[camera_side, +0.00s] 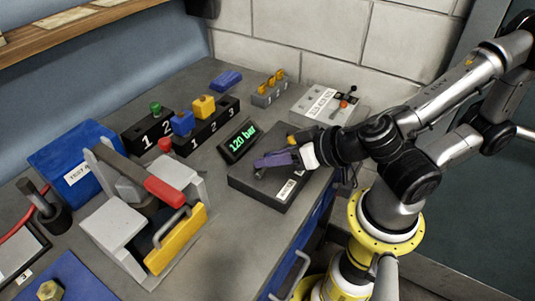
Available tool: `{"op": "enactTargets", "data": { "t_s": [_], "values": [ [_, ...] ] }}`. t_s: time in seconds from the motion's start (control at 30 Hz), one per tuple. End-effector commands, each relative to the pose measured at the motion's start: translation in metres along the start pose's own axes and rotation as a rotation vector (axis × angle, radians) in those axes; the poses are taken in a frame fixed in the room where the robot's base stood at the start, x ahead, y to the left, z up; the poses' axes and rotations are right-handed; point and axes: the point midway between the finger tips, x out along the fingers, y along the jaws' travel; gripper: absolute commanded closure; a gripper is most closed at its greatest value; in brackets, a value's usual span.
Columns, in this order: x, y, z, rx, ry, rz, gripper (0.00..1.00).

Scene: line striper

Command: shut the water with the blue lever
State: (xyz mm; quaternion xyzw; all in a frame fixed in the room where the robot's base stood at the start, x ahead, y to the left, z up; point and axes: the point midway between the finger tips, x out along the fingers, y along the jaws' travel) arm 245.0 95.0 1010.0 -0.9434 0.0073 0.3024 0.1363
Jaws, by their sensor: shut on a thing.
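A low dark valve box (250,184) with a white label lies flat on the bench, right of centre. A blue-purple bar, which I take to be the blue lever (270,160), lies low across its top. My gripper (291,156) comes in from the right and is shut at the bar's right end. The fingertips are small here and partly hidden, so the exact grip is unclear. A small yellowish part (292,140) shows just behind the bar.
Numbered blocks (208,130) with coloured knobs and a red-handled fixture (165,192) stand further left. A white panel (315,103) with a red-knobbed lever lies behind. Bare bench (230,235) shows in front.

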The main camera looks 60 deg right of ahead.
Motion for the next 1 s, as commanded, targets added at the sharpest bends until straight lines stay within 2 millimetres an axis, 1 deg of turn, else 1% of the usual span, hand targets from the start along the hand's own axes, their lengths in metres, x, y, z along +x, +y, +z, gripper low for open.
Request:
{"op": "enactTargets", "data": {
  "t_s": [0.03, 0.4, 0.97, 1.0],
  "values": [
    [-0.0017, -0.0022, 0.0009, -0.001, 0.017, -0.015, 1.00],
    [-0.0043, 0.0001, 0.0064, -0.006, 0.101, -0.033, 1.00],
    [-0.0044, 0.0015, 0.0083, -0.007, 0.114, -0.033, 1.00],
    [-0.0043, 0.0016, 0.0083, -0.008, 0.114, -0.033, 0.70]
  ]
}}
